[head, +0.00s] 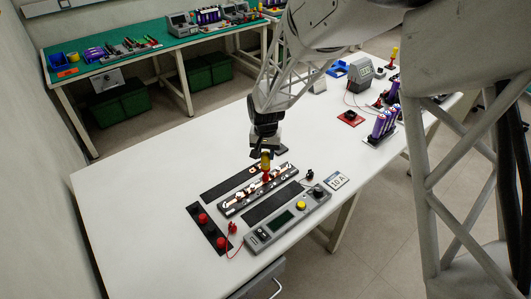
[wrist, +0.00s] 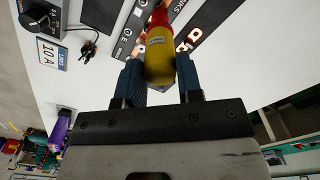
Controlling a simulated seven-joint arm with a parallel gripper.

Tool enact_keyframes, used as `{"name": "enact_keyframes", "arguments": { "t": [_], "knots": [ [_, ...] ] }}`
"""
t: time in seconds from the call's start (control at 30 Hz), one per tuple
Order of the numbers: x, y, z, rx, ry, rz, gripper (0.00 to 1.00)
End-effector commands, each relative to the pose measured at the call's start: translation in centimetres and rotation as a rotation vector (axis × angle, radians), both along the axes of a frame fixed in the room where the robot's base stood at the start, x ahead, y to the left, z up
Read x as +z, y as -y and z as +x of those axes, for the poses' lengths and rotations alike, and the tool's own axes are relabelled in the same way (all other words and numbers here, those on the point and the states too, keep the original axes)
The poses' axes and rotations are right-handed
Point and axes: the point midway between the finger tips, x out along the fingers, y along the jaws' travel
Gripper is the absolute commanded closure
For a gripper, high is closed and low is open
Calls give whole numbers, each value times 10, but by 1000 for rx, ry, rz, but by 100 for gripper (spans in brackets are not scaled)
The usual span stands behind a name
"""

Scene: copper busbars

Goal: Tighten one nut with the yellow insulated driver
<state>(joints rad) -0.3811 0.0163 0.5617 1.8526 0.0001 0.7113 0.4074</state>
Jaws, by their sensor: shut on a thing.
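The yellow insulated driver (head: 266,162) is held in my gripper (head: 264,150), with its red lower part pointing down over the busbar strip (head: 240,203). In the wrist view the driver's yellow handle (wrist: 160,58) sits between the two blue-grey fingers of my gripper (wrist: 160,85), which are shut on it. The copper busbars show beside the driver in the wrist view (wrist: 188,40). The driver looks close to upright. Its tip and the nut under it are hidden or too small to make out, so I cannot tell whether they touch.
A grey meter box (head: 288,217) with a yellow button stands in front of the strip. A black panel with red knobs (head: 208,230) lies to the left, near a red lead (head: 231,240). A "10 A" card (head: 338,180) and purple cells (head: 383,122) are to the right. The table's left side is clear.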

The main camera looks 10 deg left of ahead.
Motion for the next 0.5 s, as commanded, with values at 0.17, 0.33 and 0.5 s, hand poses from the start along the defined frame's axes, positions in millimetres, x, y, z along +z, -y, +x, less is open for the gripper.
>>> {"name": "enact_keyframes", "arguments": {
  "t": [0.17,0.33,0.5],
  "knots": [
    [6,0,0,0,1,1,100],
    [14,0,0,1,0,0,100],
    [18,0,0,1,0,0,100]
  ]
}}
